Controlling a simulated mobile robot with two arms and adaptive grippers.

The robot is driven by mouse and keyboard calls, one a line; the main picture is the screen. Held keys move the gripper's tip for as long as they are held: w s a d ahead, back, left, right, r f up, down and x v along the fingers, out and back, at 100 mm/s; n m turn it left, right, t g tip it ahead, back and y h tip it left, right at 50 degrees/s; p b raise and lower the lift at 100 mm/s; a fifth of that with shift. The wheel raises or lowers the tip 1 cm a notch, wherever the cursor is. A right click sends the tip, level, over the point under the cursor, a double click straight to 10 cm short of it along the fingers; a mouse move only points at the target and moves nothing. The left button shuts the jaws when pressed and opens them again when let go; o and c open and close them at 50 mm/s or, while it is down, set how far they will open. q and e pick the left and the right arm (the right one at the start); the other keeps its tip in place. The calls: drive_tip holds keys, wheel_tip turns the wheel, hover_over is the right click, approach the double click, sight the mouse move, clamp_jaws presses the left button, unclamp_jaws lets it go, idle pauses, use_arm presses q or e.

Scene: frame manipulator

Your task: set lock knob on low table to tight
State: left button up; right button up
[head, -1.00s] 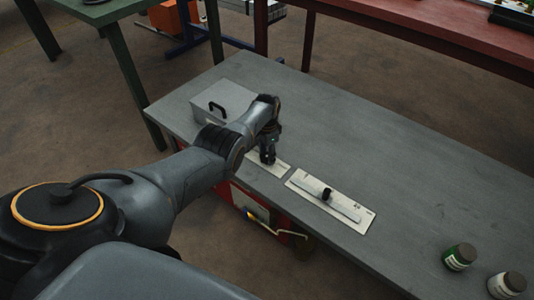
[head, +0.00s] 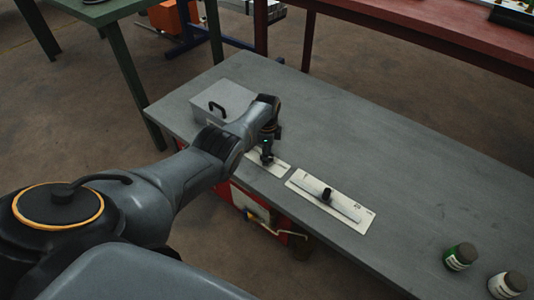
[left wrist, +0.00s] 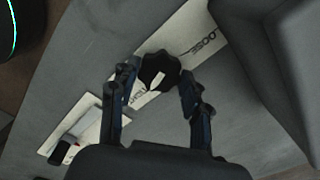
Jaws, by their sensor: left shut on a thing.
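The lock knob (left wrist: 160,65) is black and round with a lobed edge and a white pointer mark. It sits on a pale plate (left wrist: 178,32) on the low grey table (head: 330,135). One end of the plate reads "LOOSE"; the other label is partly covered. The pointer slants toward the partly covered label. My left gripper (left wrist: 158,84) is shut on the knob, one finger on each side. In the head view my left gripper (head: 267,158) points down at the plate and hides most of the knob. My right gripper is not in view.
A second pale plate (head: 342,212) with a black slider knob (head: 327,194) lies beside the first. A grey box with a black handle (head: 222,99) stands behind my arm. A green-labelled jar (head: 459,257) and a white jar (head: 507,285) stand at right.

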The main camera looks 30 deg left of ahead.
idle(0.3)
use_arm(q)
drive_tip(key=o, duration=1.1)
drive_tip(key=shift+o, duration=0.2)
drive_tip(key=shift+w+r, duration=0.1)
drive_tip(key=shift+r, duration=0.6)
wheel_tip(320, 180, up, 10)
drive_tip(key=shift+r, duration=0.25)
